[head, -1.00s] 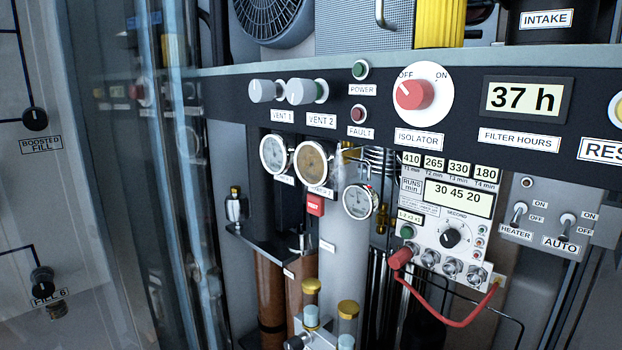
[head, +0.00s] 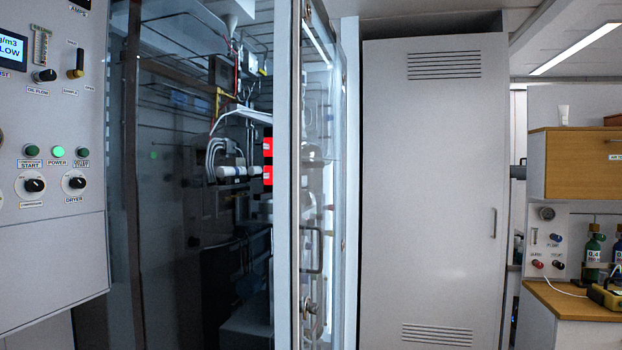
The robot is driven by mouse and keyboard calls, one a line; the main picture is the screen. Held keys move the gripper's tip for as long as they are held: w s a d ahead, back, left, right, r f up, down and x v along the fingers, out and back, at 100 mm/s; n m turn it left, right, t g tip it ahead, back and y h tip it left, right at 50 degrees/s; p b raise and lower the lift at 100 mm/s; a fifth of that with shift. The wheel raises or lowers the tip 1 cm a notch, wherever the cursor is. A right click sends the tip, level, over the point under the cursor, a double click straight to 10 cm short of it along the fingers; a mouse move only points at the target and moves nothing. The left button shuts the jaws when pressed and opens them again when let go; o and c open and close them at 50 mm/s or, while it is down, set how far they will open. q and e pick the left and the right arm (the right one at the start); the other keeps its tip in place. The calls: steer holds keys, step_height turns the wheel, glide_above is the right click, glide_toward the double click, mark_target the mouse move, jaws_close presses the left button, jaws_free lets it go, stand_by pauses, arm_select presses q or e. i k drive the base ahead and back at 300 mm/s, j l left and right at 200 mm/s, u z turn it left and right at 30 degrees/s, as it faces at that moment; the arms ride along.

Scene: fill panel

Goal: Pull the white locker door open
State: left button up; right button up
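The white locker door (head: 430,190) stands tall and flat in the middle right of the head view. It looks shut in its frame. It has louvred vents near its top and bottom. A slim vertical handle (head: 494,223) sits near its right edge, a little below mid height. Neither of my grippers is in the head view, so their state does not show.
Left of the locker, a glass-fronted cabinet (head: 284,180) with wiring inside has a clear door with its own handle (head: 313,250). A control panel (head: 50,250) fills the far left. A wooden-topped counter (head: 570,302) and wooden wall cabinet (head: 578,165) stand at the right.

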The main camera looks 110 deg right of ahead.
mark_target(434, 127)
steer(key=z, duration=4.1)
